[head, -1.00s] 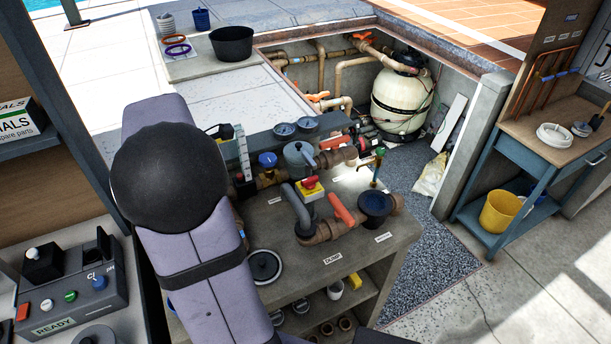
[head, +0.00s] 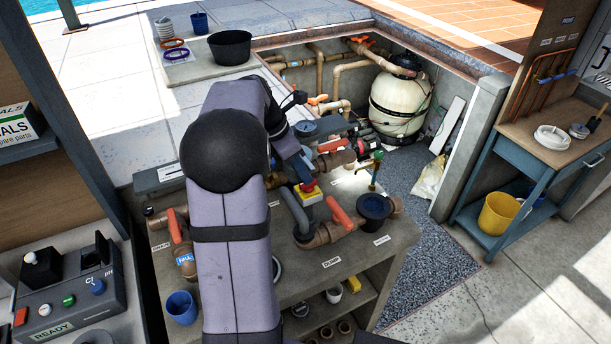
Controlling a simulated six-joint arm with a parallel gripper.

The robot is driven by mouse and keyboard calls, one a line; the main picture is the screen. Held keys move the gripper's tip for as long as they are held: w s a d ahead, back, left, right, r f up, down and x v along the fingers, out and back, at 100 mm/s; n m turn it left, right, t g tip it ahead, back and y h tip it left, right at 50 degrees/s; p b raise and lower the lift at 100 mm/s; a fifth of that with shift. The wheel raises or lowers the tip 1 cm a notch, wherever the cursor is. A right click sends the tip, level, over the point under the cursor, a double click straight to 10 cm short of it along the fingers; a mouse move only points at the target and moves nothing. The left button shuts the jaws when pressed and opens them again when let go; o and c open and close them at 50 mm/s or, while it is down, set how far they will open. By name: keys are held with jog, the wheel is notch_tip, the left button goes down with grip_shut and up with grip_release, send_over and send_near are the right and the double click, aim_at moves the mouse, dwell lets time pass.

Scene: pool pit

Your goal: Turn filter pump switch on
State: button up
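A red rotary knob on a yellow switch box (head: 311,196) stands on the bench among the pipes. I take it for the filter pump switch, though no label on it can be read. My arm rises from the bottom of the head view and bends down toward this box. The end of my arm, with my gripper (head: 304,176), is right at the red knob and overlaps its upper left side. The fingers are small and dark, so I cannot tell whether they are open or shut, or whether they touch the knob.
An orange-handled valve (head: 341,214) and a dark round cup (head: 374,207) are right of the switch. A grey curved pipe (head: 294,208) is close on its left. A blue cup (head: 181,307) stands at the bench's left. A cream filter tank (head: 398,103) stands behind.

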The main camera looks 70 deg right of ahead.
jog(key=shift+p+x, duration=0.45)
jog(key=shift+x, duration=1.65)
grip_shut()
